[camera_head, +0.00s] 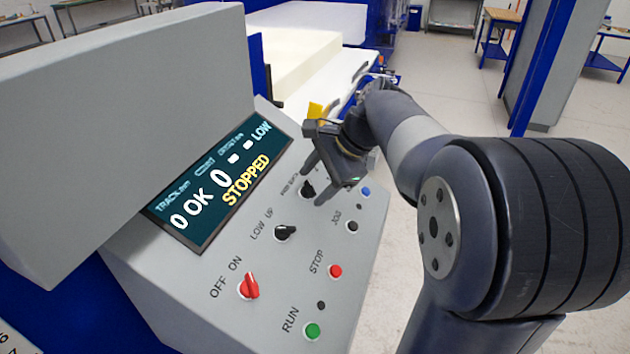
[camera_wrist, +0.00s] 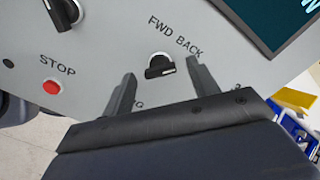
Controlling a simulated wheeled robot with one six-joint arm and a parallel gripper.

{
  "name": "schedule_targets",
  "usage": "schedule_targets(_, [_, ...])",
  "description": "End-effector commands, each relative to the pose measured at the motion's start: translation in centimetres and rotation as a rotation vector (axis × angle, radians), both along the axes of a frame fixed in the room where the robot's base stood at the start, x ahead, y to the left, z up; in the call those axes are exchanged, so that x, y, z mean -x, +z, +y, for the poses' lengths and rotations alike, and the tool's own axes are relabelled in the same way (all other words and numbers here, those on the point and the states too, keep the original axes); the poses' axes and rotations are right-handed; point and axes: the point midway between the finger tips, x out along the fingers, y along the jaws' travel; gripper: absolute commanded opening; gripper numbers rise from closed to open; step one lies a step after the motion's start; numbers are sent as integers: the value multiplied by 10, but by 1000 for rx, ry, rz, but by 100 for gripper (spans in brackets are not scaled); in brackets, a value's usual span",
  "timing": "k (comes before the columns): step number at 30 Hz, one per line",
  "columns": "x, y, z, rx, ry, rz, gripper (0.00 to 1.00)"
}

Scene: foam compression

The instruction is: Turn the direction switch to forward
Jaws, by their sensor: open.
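The direction switch is a black knob (camera_wrist: 160,66) on the grey sloped panel, below the FWD and BACK labels in the wrist view. Its handle lies roughly across the picture, with a pale mark along its lower edge; I cannot tell which label it points to. In the head view the same knob (camera_head: 307,188) is partly hidden by my gripper. My gripper (camera_head: 318,180) is open over this part of the panel. In the wrist view its two fingers (camera_wrist: 161,72) stand on either side of the knob, with visible gaps. I cannot tell their height above the panel.
The LOW/UP knob (camera_head: 285,232), red OFF/ON switch (camera_head: 249,287), red STOP button (camera_head: 335,271) and green RUN button (camera_head: 312,331) share the panel. The JOG button (camera_head: 352,226) is nearby. The display (camera_head: 222,185) reads STOPPED. Pale foam (camera_head: 300,55) lies behind.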

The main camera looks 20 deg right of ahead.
Motion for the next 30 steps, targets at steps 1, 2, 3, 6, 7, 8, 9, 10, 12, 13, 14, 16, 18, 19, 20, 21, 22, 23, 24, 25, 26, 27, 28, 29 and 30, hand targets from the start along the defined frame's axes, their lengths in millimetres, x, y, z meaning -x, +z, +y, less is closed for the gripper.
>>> schedule_targets(1, [-1,-3,2,0,1,2,56])
schedule_targets(2, [-1,-5,3,-1,1,1,56])
schedule_targets(3, [-2,-6,3,0,1,0,56])
schedule_targets(6, [-2,-7,4,0,1,0,56])
schedule_targets(7, [-2,-7,4,0,1,0,56])
schedule_targets(8, [-2,-7,4,0,1,0,56])
schedule_targets(9, [-2,-7,4,0,0,0,56])
schedule_targets(10, [-2,-7,4,0,0,0,56])
schedule_targets(12, [-2,-7,4,0,0,0,55])
schedule_targets(13, [-2,-7,4,0,0,0,52])
schedule_targets(14, [-2,-7,4,0,0,0,50])
schedule_targets(16, [-2,-7,4,0,0,0,44])
schedule_targets(18, [-2,-7,3,0,0,0,38])
schedule_targets(19, [-2,-7,3,0,0,0,36])
schedule_targets(20, [-2,-7,3,0,0,0,33])
schedule_targets(21, [-2,-7,3,0,0,0,30])
schedule_targets(22, [-2,-7,3,0,0,0,28])
schedule_targets(23, [-2,-7,3,0,0,0,25])
schedule_targets(24, [-2,-7,3,0,0,0,22])
schedule_targets(25, [-2,-7,3,0,0,0,20])
schedule_targets(26, [-2,-7,3,0,0,0,17])
schedule_targets(27, [-2,-7,3,0,0,0,14])
schedule_targets(28, [-2,-7,3,0,0,0,12])
schedule_targets(29, [-2,-7,3,0,0,0,12])
schedule_targets(30, [-2,-7,3,0,1,0,12])
